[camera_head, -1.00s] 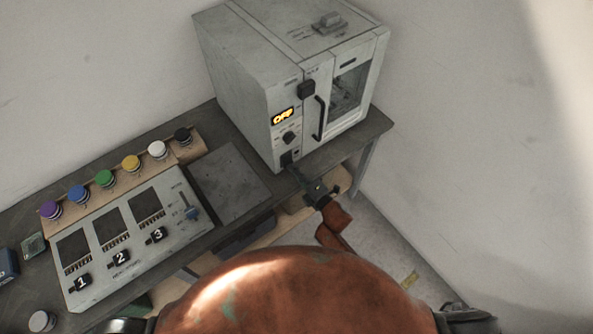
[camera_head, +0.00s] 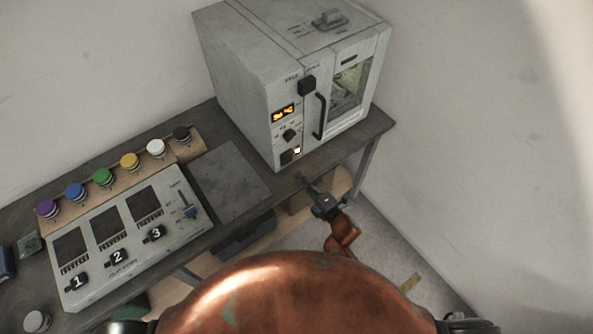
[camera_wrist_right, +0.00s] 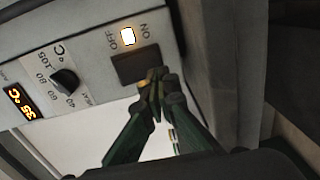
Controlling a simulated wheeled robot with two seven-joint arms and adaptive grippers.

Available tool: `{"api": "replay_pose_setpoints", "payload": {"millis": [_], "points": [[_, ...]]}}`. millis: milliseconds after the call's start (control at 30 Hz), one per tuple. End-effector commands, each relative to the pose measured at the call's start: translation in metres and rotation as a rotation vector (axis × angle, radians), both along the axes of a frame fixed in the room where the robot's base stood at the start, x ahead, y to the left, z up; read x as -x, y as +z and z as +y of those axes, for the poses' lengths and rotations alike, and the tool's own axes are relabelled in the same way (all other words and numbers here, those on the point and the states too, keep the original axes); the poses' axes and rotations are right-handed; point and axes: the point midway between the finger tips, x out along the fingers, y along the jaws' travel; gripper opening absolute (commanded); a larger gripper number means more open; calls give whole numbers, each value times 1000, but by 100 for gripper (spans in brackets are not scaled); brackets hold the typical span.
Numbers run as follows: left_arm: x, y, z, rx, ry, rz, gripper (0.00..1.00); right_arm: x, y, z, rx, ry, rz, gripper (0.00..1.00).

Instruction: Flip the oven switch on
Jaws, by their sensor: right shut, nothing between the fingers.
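The grey oven (camera_head: 240,75) stands at the right end of the bench, its display (camera_head: 284,114) lit orange. Its dark switch (camera_head: 287,157) is low on the front panel, with a small indicator beside it glowing white. In the right wrist view the switch (camera_wrist_right: 136,66) lies below the OFF and ON lettering, with the lit indicator (camera_wrist_right: 128,37) between the words. The display (camera_wrist_right: 19,100) there reads about 35 °C. My right gripper (camera_head: 302,180) is shut and empty, just in front of and below the switch; its fingertips (camera_wrist_right: 152,82) overlap the switch's lower edge in the wrist view. My left gripper is not in view.
A control panel (camera_head: 95,282) with numbered switches lies on the bench to the left, with several coloured buttons behind it. A flat dark plate (camera_head: 228,182) lies between panel and oven. The oven's handle (camera_head: 319,116) sticks out above the switch. A wall is close on the right.

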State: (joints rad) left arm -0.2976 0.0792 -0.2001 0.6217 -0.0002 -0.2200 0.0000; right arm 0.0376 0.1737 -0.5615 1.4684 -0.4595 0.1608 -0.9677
Motion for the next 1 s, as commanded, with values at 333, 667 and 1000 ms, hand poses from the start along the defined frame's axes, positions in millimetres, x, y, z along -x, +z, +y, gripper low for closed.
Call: {"api": "replay_pose_setpoints", "payload": {"millis": [333, 667, 1000], "points": [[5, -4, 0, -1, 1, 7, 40, 57, -10, -47, 1, -10, 0, 0], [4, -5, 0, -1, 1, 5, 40, 70, -10, -55, -1, -7, -2, 0], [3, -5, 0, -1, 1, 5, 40, 69, -10, -54, -1, -5, -2, 0]]}}
